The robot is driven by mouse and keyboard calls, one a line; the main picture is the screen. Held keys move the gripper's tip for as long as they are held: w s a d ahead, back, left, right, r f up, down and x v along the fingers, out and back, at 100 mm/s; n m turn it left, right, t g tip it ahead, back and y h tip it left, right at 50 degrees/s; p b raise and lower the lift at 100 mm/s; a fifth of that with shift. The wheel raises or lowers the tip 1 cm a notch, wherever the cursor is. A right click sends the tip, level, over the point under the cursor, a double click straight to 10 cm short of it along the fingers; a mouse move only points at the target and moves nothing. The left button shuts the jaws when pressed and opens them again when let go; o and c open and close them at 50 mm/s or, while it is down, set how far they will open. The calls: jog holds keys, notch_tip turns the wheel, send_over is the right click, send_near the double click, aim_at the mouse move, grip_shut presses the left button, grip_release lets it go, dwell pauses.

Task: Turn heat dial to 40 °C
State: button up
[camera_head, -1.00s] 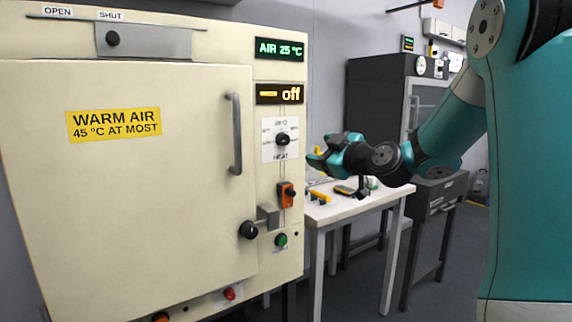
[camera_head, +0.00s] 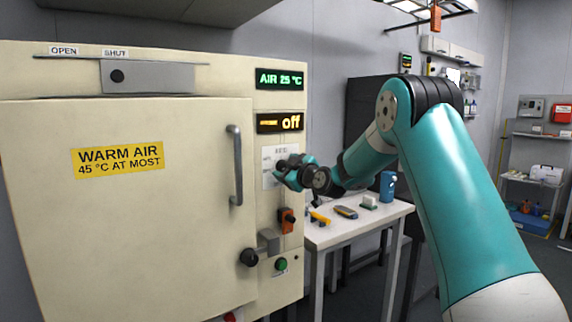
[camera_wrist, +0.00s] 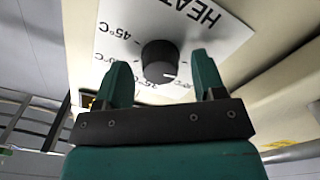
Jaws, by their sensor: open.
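The heat dial (camera_wrist: 160,60) is a round black knob on a white label plate (camera_wrist: 205,50) marked HEAT with °C figures. In the wrist view it lies between the two fingers of my gripper (camera_wrist: 160,78), with a gap on each side. My gripper is open and not closed on the dial. In the head view my gripper (camera_head: 284,172) is at the label plate (camera_head: 268,158) on the cabinet's front and hides most of the dial.
The cream oven cabinet (camera_head: 120,230) has a grey door handle (camera_head: 235,165). An orange switch (camera_head: 286,220), a black latch knob (camera_head: 249,257) and a green button (camera_head: 281,264) sit below the dial. A white table (camera_head: 345,235) with tools stands to the right.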

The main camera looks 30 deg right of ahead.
jog(key=shift+w, duration=0.4)
jog(key=c, duration=0.9)
